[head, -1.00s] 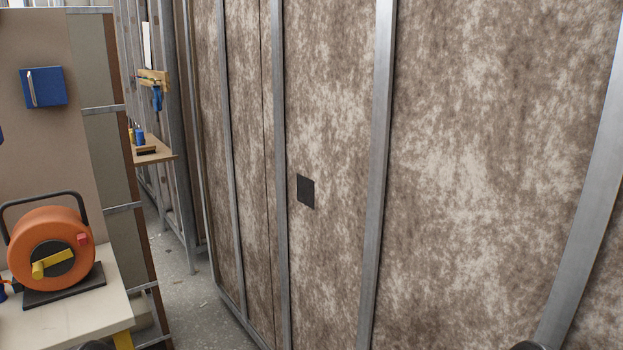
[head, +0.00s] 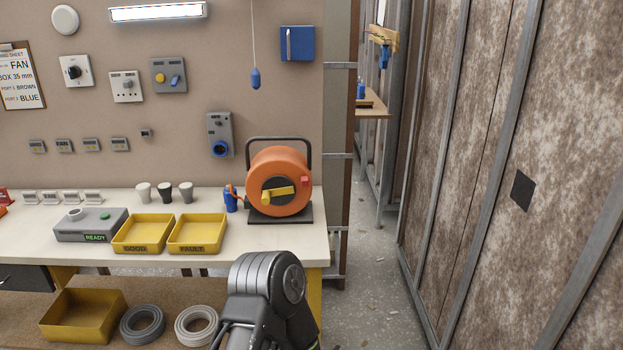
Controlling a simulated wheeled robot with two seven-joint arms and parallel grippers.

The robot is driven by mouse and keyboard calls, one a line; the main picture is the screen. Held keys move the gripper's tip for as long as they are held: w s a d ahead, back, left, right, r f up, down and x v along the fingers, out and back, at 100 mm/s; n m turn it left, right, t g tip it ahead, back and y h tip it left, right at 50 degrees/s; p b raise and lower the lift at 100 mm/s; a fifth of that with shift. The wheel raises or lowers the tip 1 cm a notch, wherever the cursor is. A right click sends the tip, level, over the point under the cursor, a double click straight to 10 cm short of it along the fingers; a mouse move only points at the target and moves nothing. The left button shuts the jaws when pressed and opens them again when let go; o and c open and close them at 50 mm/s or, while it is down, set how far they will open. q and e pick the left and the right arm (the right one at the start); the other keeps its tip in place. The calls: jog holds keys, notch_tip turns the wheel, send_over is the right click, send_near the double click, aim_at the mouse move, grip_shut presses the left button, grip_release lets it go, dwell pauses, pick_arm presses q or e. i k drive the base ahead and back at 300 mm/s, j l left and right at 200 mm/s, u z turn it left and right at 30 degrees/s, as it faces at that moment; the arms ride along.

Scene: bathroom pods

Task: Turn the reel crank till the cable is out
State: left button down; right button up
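The orange cable reel (head: 262,167) stands upright on a dark base at the right end of the workbench, under a black carrying handle. A small red block (head: 305,181) shows at the drum's right edge. A blue plug (head: 231,199) is at the reel's left side. One of my arms shows at the bottom centre, in front of the bench. Neither gripper is in view, and nothing of mine touches the reel.
Two yellow trays, GOOD (head: 143,248) and FAULT (head: 197,249), and a grey tester (head: 91,237) reading READY stand on the bench (head: 60,205). Grey cable coils (head: 196,325) lie on the lower shelf. A brown panel wall (head: 460,130) stands right. Floor (head: 370,290) between is open.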

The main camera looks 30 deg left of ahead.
aim_at(276, 189)
jog(key=u, duration=1.25)
